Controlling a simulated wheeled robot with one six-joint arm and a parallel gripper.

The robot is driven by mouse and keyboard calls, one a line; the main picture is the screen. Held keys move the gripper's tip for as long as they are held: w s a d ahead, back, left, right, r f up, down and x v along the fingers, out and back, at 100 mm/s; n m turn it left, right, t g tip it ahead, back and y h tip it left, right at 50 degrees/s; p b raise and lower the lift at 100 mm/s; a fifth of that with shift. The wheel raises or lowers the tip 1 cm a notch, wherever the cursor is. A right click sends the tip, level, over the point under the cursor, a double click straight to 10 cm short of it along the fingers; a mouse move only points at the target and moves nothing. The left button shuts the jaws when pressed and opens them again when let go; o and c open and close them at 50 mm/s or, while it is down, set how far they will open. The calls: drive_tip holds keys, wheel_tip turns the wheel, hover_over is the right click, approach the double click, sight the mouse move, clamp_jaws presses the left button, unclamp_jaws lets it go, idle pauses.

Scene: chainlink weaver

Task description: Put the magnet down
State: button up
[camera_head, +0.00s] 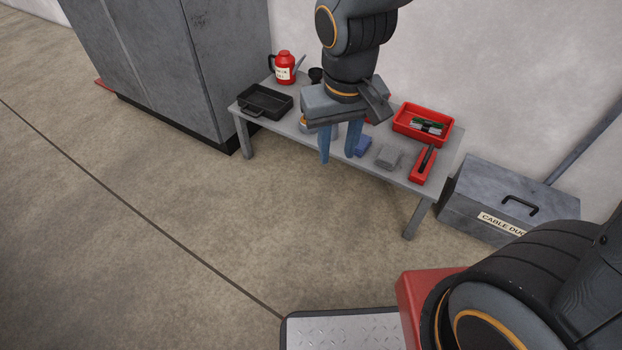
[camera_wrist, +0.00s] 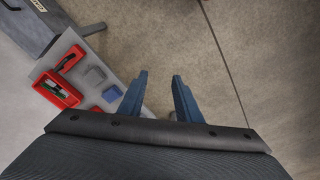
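My gripper (camera_head: 338,158) hangs in front of the low grey table (camera_head: 303,137), with its two blue fingers apart and pointing down. In the wrist view the gripper (camera_wrist: 162,75) shows bare floor between its fingertips, and I see nothing held. I cannot tell for sure which object is the magnet. A blue block (camera_head: 362,147) and a grey block (camera_head: 388,157) lie on the table just right of the fingers. A narrow red holder with a dark bar (camera_head: 423,166) is at the table's right end. The gripper body hides part of the tabletop.
A black tray (camera_head: 265,101) and a red can (camera_head: 285,67) stand on the left of the table. A red bin (camera_head: 408,124) with small items is at the back right. A grey cabinet (camera_head: 165,60) is left; a grey cable box (camera_head: 500,190) is right.

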drive_tip(key=s+a+r+n+g, duration=0.1)
drive_tip(key=s+a, duration=0.4)
drive_tip(key=s, duration=0.5)
drive_tip(key=shift+s+a+r+n+g+y, duration=0.2)
drive_tip(key=shift+r+n+g+y, duration=0.1)
drive_tip(key=shift+r+n, duration=0.75)
drive_tip(key=shift+f, duration=0.2)
drive_tip(key=d+r+m+p, duration=0.3)
drive_tip(key=d+r+p, duration=0.6)
drive_tip(key=r+p, duration=0.2)
drive_tip(key=d+r+m+p, duration=0.3)
drive_tip(key=d+r+p, duration=0.6)
drive_tip(key=r+p, duration=0.3)
drive_tip(key=p, duration=0.3)
drive_tip(key=shift+s, duration=0.35)
drive_tip(key=shift+o, duration=0.4)
